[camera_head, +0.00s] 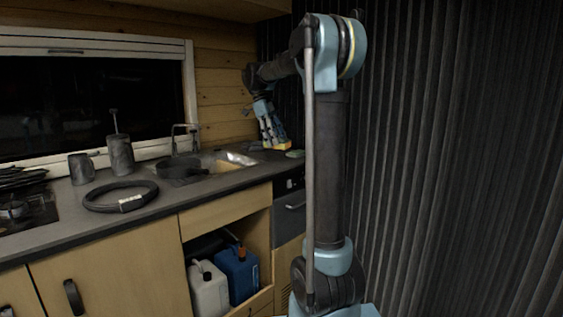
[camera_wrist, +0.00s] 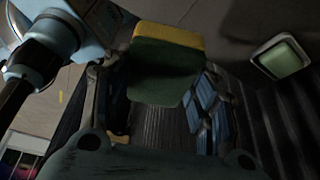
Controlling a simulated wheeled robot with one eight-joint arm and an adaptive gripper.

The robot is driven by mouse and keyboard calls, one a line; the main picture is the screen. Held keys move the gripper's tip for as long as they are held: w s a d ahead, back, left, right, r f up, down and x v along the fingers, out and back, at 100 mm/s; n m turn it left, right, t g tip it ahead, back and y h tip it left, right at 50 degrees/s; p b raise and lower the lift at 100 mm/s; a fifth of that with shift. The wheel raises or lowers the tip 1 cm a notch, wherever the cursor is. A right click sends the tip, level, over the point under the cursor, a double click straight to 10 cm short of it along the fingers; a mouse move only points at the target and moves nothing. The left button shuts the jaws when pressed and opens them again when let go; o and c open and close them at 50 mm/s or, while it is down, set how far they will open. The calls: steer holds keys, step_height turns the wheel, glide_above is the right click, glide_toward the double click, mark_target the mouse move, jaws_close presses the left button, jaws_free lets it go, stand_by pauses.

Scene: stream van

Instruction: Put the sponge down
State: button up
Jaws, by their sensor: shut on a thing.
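The sponge (camera_wrist: 165,70) is yellow with a dark green layer. In the wrist view it sits between the fingers of my gripper (camera_wrist: 160,95), which is shut on it. In the head view my gripper (camera_head: 272,132) points down over the far right end of the counter, past the sink. A yellow-orange bit of the sponge (camera_head: 280,146) shows at its fingertips, just above or at the counter top (camera_head: 228,183). I cannot tell whether the sponge touches the counter.
A green block in a pale dish (camera_wrist: 281,60) lies close to the right of my gripper; it also shows in the head view (camera_head: 295,154). The sink with a dark pan (camera_head: 180,168) is to the left. A dark corrugated wall stands behind.

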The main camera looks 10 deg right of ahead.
steer(key=shift+w, duration=0.3)
steer(key=shift+w+d, duration=0.1)
steer(key=shift+w+d+n, duration=0.2)
steer(key=shift+w+n, duration=0.25)
steer(key=shift+n, duration=0.25)
steer(key=w+d+r+n+t, duration=0.15)
steer(key=w+n+t, duration=0.5)
steer(key=n, duration=0.65)
steer(key=shift+g, duration=0.75)
steer(key=shift+w+d+f, duration=0.1)
steer(key=shift+w+f, duration=0.2)
steer(key=shift+f, duration=1.4)
steer(key=shift+w+d+f, duration=0.15)
steer(key=shift+w+f, duration=0.15)
steer(key=shift+f, duration=1.4)
steer(key=shift+w+d+f, duration=0.1)
steer(key=shift+w+f, duration=0.2)
steer(key=shift+f, duration=1.4)
steer(key=o, duration=1.3)
